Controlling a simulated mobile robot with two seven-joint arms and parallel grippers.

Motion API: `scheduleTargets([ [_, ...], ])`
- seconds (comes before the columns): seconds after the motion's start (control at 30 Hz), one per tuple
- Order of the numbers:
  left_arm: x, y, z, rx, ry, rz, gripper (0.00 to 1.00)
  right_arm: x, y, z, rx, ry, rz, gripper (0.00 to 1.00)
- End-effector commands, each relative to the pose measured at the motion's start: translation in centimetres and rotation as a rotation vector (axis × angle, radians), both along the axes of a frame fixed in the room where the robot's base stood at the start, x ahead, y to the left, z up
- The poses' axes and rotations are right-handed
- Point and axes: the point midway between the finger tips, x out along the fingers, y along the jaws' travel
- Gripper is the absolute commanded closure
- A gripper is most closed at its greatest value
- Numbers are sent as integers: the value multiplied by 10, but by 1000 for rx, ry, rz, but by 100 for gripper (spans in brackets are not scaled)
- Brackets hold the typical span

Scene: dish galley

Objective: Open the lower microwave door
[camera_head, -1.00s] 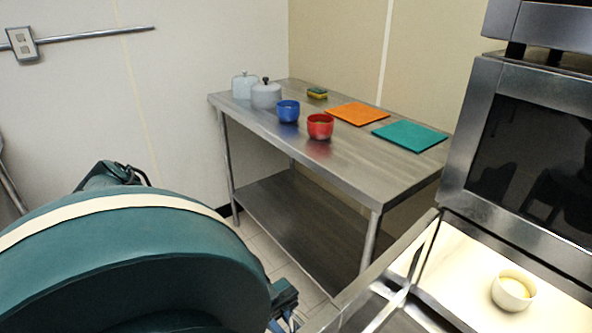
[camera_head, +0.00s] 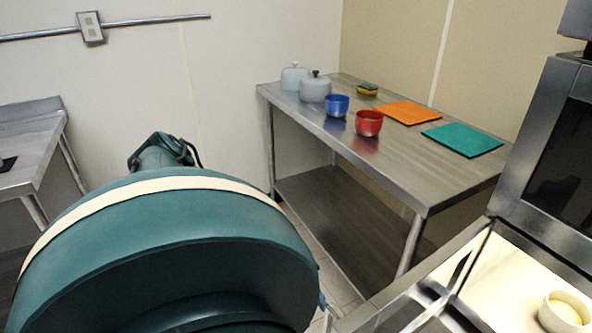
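The lower microwave (camera_head: 516,268) is at the bottom right, its lit interior showing. Its steel-framed door (camera_head: 425,268) stands open, swung out toward the lower left. A white bowl (camera_head: 563,314) with yellowish contents sits inside, cut by the picture's edge. My large teal arm link fills the lower left and hides much of the floor. Only a small bluish part of my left gripper (camera_head: 325,303) shows beside the arm, near the door's outer end. Its fingers are hidden, and I cannot tell whether it touches the door. My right gripper is out of view.
The upper microwave (camera_head: 565,165) is closed at right. A steel table (camera_head: 400,165) behind holds two lidded pots (camera_head: 314,90), a blue bowl (camera_head: 337,105), a red bowl (camera_head: 368,123), a sponge, an orange mat and a teal mat. Another steel table (camera_head: 40,145) stands left.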

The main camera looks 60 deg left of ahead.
Motion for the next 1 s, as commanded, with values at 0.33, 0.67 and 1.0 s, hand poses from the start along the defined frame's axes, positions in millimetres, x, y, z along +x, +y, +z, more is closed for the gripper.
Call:
scheduleTargets([
  [0.33, -3, 67, -2, 2, -1, 1, 68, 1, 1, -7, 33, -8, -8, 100],
  [0.67, -4, 80, 0, 0, 0, 0, 68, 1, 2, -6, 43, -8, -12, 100],
  [1.0, -4, 79, 0, 0, 0, 0, 68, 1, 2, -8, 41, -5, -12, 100],
])
